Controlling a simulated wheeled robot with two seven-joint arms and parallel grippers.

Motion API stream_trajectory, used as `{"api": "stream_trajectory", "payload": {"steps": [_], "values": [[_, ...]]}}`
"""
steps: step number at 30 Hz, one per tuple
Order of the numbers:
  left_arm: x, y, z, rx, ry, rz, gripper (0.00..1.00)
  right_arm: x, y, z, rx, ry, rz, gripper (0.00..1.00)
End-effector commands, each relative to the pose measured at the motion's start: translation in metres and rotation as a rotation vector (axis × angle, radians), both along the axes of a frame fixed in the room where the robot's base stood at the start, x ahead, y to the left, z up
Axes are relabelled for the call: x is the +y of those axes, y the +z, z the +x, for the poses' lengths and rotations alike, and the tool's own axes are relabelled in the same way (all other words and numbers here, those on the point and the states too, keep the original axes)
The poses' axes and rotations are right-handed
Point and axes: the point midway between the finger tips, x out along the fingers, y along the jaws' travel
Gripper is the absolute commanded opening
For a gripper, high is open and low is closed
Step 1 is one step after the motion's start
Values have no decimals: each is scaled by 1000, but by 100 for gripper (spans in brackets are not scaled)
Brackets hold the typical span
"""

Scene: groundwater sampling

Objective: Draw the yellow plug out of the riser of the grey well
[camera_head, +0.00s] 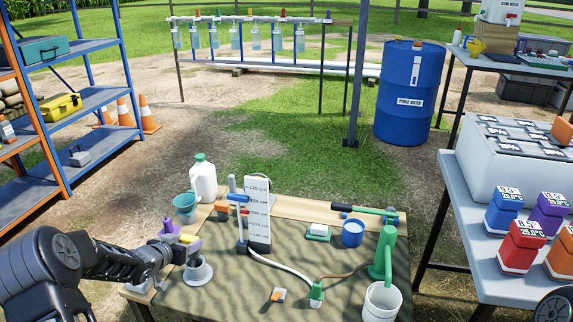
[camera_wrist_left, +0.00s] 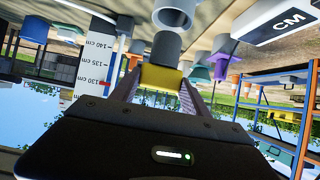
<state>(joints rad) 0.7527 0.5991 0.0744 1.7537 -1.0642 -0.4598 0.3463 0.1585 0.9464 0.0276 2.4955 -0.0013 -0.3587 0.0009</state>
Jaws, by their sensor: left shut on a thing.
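The grey well (camera_head: 198,273) stands at the left front of the cloth-covered table, with its light grey base flared around an upright riser (camera_head: 194,259). My left gripper (camera_head: 189,241) is level above the riser and shut on the yellow plug (camera_head: 187,238). In the left wrist view, turned upside down, the yellow plug (camera_wrist_left: 161,78) sits between both fingers, in line with the grey riser (camera_wrist_left: 166,47). The plug's lower end is hidden, so I cannot tell how deep it sits in the riser. My right gripper is out of view.
A purple-topped well (camera_head: 168,228) stands close behind left of the gripper. A green pump (camera_head: 384,255) and white bucket (camera_head: 381,301) are at right. The cloth's front middle is mostly clear.

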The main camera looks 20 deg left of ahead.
Motion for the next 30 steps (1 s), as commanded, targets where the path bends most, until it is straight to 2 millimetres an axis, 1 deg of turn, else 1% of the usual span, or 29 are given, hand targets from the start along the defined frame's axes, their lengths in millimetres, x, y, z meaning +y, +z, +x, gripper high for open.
{"api": "stream_trajectory", "payload": {"steps": [2,5,8,10,11,14,16,17,18,21,24,30], "values": [[-1,2,1,-1,-2,0,21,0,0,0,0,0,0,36],[-9,9,3,-3,-11,-3,21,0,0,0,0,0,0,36],[-26,23,8,-5,-33,-9,21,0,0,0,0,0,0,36],[-45,38,12,-5,-56,-15,21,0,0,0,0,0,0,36],[-55,45,14,-6,-68,-18,21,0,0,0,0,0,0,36],[-94,75,17,-5,-114,-27,21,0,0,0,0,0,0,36],[-127,100,17,-4,-151,-32,21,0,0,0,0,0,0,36],[-143,110,15,-4,-168,-33,21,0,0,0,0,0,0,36],[-162,124,12,-2,-188,-33,21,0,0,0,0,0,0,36],[-205,153,1,1,-234,-31,21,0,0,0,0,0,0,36],[-240,176,-12,2,-271,-23,21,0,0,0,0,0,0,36],[-294,210,-42,-5,-325,2,21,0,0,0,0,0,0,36]]}}
